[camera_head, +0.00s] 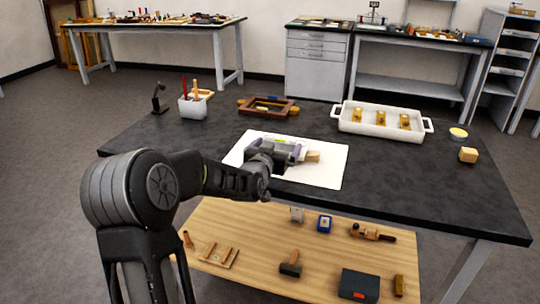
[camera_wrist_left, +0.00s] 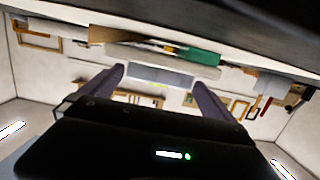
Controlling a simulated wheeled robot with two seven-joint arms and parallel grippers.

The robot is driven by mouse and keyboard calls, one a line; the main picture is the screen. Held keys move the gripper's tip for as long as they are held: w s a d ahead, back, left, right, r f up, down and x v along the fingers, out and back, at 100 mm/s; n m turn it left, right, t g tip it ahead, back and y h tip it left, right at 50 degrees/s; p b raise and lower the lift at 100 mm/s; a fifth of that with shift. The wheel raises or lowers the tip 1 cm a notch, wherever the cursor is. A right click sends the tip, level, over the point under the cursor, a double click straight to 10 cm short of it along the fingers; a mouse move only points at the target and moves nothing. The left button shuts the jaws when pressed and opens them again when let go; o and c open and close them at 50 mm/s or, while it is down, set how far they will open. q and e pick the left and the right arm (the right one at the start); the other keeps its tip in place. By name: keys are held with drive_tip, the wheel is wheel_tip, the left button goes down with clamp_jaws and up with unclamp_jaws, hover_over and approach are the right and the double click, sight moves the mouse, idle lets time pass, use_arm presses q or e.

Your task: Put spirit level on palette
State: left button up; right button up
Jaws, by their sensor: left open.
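My left gripper (camera_head: 277,148) is open above the white board (camera_head: 318,176) on the dark table; its two purple-grey fingers also show in the left wrist view (camera_wrist_left: 159,80). A grey bar with a small yellow-green mark, which looks like the spirit level (camera_wrist_left: 175,77), shows between the fingers in that view. In the head view only a yellow-green bit of it (camera_head: 281,140) shows; the gripper hides most of the rest. I cannot tell whether the fingers touch it. No thing is clearly recognisable as the palette; the white board may be it. My right gripper is not in view.
A wooden frame (camera_head: 268,107), a white tray (camera_head: 345,123) with several yellow-brown pieces and a white cup of tools (camera_head: 192,107) stand behind. The table's right front is clear. A lower wooden shelf (camera_head: 250,235) holds tools.

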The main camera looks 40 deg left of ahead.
use_arm(q)
drive_tip(key=b+v, duration=0.1)
drive_tip(key=v, duration=1)
drive_tip(key=shift+s+d, duration=0.1)
drive_tip(key=shift+s, duration=0.2)
